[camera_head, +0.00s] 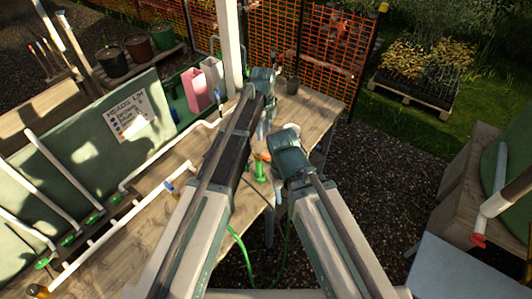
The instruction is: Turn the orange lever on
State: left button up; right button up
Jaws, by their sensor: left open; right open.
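A small orange lever (262,157) shows on top of a green fitting (260,173) near the table's right edge, in the gap between my two arms. It is small, so its exact angle is hard to tell. My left gripper (264,120) is above and beyond it in the picture, apart from it and open; its arm hides part of the table. My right gripper (283,143) is just right of the lever and open. Its fingertips are largely hidden behind its teal wrist, so I cannot tell whether it touches the lever. Neither gripper visibly holds anything.
The wooden table (318,108) carries white pipes (110,232), a green board (75,150) and pink and grey containers (194,90). A white post (231,45) rises at the back. A green hose hangs near my arms. A red valve handle (478,240) is at right.

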aim_at(266, 155)
pick_arm(q)
jog(key=shift+w+d+m, duration=0.3)
jog(key=shift+d+m, duration=0.1)
jog(key=shift+m, duration=0.1)
notch_tip(266, 155, down, 14)
jog(key=b, duration=1.4)
jog(key=shift+r, duration=0.1)
grip_shut()
